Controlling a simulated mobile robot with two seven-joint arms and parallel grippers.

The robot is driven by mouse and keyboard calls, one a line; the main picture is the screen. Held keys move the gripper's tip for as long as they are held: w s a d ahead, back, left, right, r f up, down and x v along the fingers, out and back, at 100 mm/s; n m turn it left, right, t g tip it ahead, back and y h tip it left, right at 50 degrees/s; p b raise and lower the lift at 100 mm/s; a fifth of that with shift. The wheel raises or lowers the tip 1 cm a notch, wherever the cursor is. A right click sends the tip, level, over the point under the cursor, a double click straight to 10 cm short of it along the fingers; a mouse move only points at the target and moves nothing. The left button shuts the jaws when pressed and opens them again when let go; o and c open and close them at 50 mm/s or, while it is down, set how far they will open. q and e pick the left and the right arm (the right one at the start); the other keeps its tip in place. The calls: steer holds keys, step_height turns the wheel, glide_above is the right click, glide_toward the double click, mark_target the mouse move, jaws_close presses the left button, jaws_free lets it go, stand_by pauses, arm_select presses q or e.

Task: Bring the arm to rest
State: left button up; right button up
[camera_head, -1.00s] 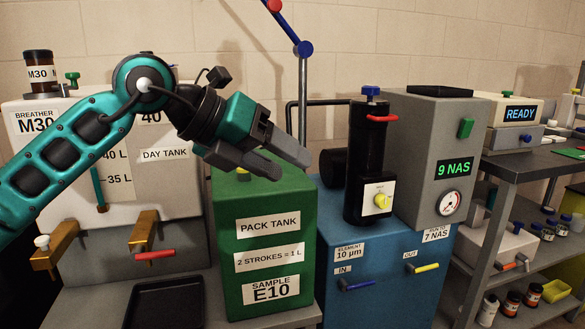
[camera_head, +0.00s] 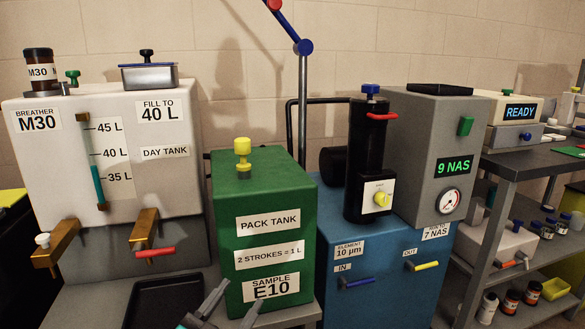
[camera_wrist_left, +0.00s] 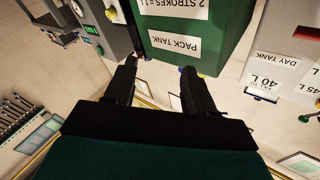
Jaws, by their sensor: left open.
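My left gripper (camera_head: 232,304) is low at the bottom edge of the head view, in front of the green pack tank (camera_head: 268,222). Only its grey fingertips and a bit of teal show. In the left wrist view the two dark fingers (camera_wrist_left: 157,88) stand apart with nothing between them, and the pack tank (camera_wrist_left: 190,52) shows upside down beyond them. The gripper is open and empty. The rest of the left arm is out of the head view. My right gripper is in neither view.
The white day tank (camera_head: 90,190) stands at the left with brass taps and a black tray (camera_head: 165,302) below. The blue unit (camera_head: 385,275) carries a black filter (camera_head: 368,150) and a grey box (camera_head: 425,150). A shelved bench (camera_head: 510,172) stands at the right.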

arm_select(q)
steer(key=s+a+f+n+g+y, duration=0.2)
steer(key=s+f+n+g, duration=0.15)
steer(key=s+f, duration=0.5)
steer(key=s+a+f+n+g+y, duration=0.25)
steer(key=s+f+g, duration=0.2)
steer(key=f, duration=0.65)
steer(key=s+a+r+p, duration=0.1)
steer(key=a+r+p, duration=0.1)
steer(key=r+p, duration=0.4)
steer(key=s+a+r+y+p, duration=0.1)
steer(key=a+r+p, duration=0.1)
steer(key=r+p, duration=0.5)
steer(key=shift+s+t+p, duration=0.3)
steer(key=shift+p, duration=2.45)
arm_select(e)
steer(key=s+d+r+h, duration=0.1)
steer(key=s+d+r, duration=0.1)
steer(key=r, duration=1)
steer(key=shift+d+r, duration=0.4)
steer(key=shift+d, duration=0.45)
arm_select(q)
steer(key=shift+r, duration=0.1)
